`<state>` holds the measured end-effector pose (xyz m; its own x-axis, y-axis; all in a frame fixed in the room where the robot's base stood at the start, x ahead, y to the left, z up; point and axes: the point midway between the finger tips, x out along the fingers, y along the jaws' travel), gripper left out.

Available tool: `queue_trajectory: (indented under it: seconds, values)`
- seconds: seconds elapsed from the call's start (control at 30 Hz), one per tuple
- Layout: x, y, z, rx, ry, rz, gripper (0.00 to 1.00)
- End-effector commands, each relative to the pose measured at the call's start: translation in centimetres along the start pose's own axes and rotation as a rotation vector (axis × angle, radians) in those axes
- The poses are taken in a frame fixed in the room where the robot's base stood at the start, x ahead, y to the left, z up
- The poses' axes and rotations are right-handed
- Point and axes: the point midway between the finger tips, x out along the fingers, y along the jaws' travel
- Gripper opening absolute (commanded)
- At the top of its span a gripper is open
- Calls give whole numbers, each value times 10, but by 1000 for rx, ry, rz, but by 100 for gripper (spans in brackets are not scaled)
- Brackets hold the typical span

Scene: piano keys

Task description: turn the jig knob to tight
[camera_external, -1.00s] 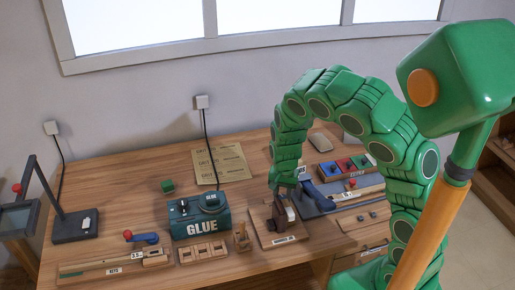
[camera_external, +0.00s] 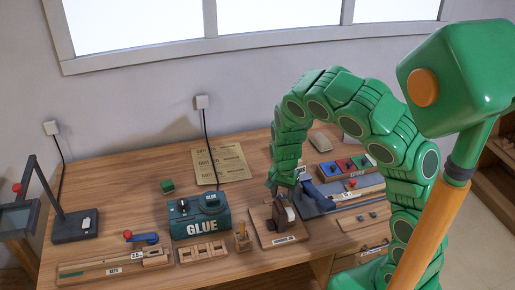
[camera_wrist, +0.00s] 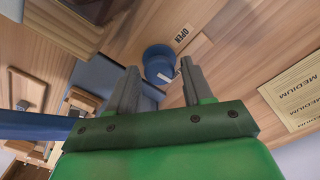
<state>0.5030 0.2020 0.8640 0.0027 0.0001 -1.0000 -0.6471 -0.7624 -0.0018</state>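A round blue knob (camera_wrist: 158,62) with a white mark shows in the wrist view, next to a label (camera_wrist: 182,35) reading OPEN. My gripper (camera_wrist: 160,70) is open, with one grey finger on each side of the knob in that view. I cannot tell whether the fingers touch it or are only above it. In the external view my gripper (camera_external: 277,187) is low over the desk, just behind a wooden jig (camera_external: 283,222) on a board; its fingertips are hard to make out. I cannot pick out the blue knob there.
The teal glue box (camera_external: 200,216) stands left of the jig. A grey tool with a blue handle (camera_external: 309,190) and colored blocks (camera_external: 344,166) lie close on the right. Sandpaper sheets (camera_external: 217,164) lie behind. The desk's back left is mostly clear.

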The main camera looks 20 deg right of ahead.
Motion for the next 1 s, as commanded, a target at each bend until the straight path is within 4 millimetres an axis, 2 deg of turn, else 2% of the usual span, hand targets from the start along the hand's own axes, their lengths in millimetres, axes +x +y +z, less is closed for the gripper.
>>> queue_trajectory:
  seconds: [0.37, 0.57, 0.77, 1.0]
  values:
    - [0, 0, 1, 0, -1, 1, 61]
    - [-8, 0, 0, -1, -1, 1, 61]
    - [-27, 0, 0, 0, 1, -1, 61]
    - [-58, -1, 0, -1, 0, -3, 61]
